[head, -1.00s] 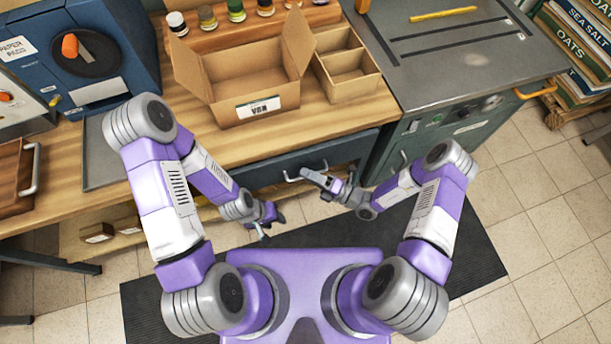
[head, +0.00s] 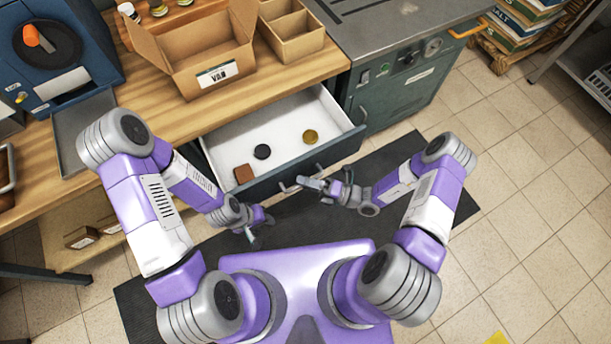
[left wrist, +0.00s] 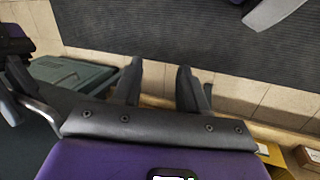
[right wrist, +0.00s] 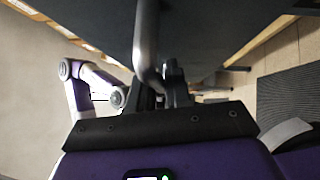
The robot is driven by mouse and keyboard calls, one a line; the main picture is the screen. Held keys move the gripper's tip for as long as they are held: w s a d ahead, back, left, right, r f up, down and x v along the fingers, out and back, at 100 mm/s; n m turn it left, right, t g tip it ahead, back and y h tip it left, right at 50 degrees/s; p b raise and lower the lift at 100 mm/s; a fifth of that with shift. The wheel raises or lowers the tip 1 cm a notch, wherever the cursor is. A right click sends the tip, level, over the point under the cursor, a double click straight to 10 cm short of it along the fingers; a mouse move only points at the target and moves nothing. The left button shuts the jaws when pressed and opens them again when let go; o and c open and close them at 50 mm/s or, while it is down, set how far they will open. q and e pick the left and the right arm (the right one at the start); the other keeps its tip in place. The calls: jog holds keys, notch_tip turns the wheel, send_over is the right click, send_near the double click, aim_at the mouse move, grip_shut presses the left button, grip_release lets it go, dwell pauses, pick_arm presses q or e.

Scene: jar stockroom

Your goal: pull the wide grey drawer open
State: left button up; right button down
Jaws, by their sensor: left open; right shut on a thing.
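The wide grey drawer (head: 338,154) under the wooden worktop stands well out, its white inside in view. A brown square block (head: 243,174), a black round piece (head: 262,152) and a gold round piece (head: 310,136) lie inside it. My right gripper (head: 309,184) is shut on the drawer's metal handle (head: 286,187). In the right wrist view the handle (right wrist: 146,42) runs down to the fingers, close to the drawer front. My left gripper (head: 257,232) is open and empty, in front of the drawer's left end and apart from it. Its spread fingers show in the left wrist view (left wrist: 158,82).
An open cardboard box (head: 205,60) and a divided box (head: 290,32) stand on the worktop (head: 150,112). A green machine cabinet (head: 400,92) stands just right of the drawer. A dark mat (head: 400,165) covers the floor beneath my arms.

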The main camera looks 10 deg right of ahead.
jog(key=shift+s+d, duration=0.1)
jog(key=shift+s, duration=0.1)
jog(key=c, duration=1.2)
grip_release()
jog(key=v, duration=0.7)
jog(key=shift+d+p, duration=0.3)
jog(key=shift+s, duration=0.15)
